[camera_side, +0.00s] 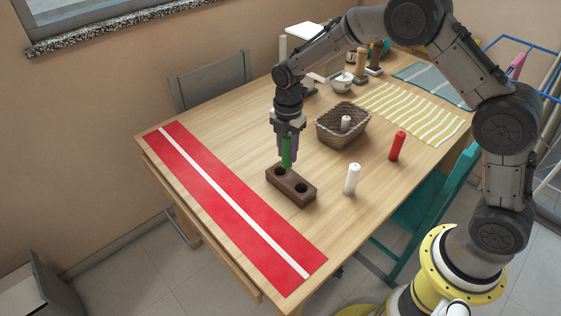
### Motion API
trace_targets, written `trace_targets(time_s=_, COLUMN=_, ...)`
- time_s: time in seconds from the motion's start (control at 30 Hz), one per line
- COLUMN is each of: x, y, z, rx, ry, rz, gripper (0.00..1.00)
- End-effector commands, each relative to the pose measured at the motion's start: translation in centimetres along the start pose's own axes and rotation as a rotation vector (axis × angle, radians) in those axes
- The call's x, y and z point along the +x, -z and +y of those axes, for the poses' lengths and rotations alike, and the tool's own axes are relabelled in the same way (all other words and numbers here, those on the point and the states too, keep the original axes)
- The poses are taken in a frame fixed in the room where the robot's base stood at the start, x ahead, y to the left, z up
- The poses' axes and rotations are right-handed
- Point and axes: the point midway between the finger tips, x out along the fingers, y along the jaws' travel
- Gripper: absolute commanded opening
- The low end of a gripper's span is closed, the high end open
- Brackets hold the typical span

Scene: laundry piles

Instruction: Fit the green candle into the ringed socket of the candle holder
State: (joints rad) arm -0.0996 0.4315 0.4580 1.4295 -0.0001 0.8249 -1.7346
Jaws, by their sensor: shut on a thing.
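My gripper (287,143) points straight down and is shut on the green candle (286,154). The candle is upright, with its lower end showing below the fingers. The dark brown candle holder (279,190) lies on the table below it, with two dark sockets in its top. In this view the candle's lower end appears just above the far-left socket. I cannot tell whether it is apart from the socket or touching its rim. The near-right socket looks empty. The ring is too small to make out on either socket.
A white candle (352,179) and a red candle (397,146) stand to the right. A wicker basket (327,134) with a white candle inside stands behind. A red runner (200,185) lies on the left, a striped cloth (415,114) at the back right. Bare table surrounds the holder.

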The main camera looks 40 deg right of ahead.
Motion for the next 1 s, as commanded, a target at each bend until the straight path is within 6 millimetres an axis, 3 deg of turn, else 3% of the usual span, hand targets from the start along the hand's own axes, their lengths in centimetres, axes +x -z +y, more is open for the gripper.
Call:
trace_targets(time_s=0.17, x=1.9, y=-0.3, z=1.6, rx=0.0, ry=-0.003, rz=0.0, gripper=0.0)
trace_targets(time_s=0.37, x=2.8, y=-0.4, z=2.4, rx=0.0, ry=-0.002, rz=0.0, gripper=0.0)
trace_targets(time_s=0.6, x=5.8, y=-0.4, z=2.4, rx=0.0, ry=-0.001, rz=0.0, gripper=0.0)
trace_targets(time_s=0.97, x=6.1, y=-0.4, z=2.4, rx=0.0, ry=-0.002, rz=0.0, gripper=0.0)
trace_targets(time_s=1.0, x=6.2, y=-0.4, z=2.4, rx=0.0, ry=-0.002, rz=0.0, gripper=0.35)
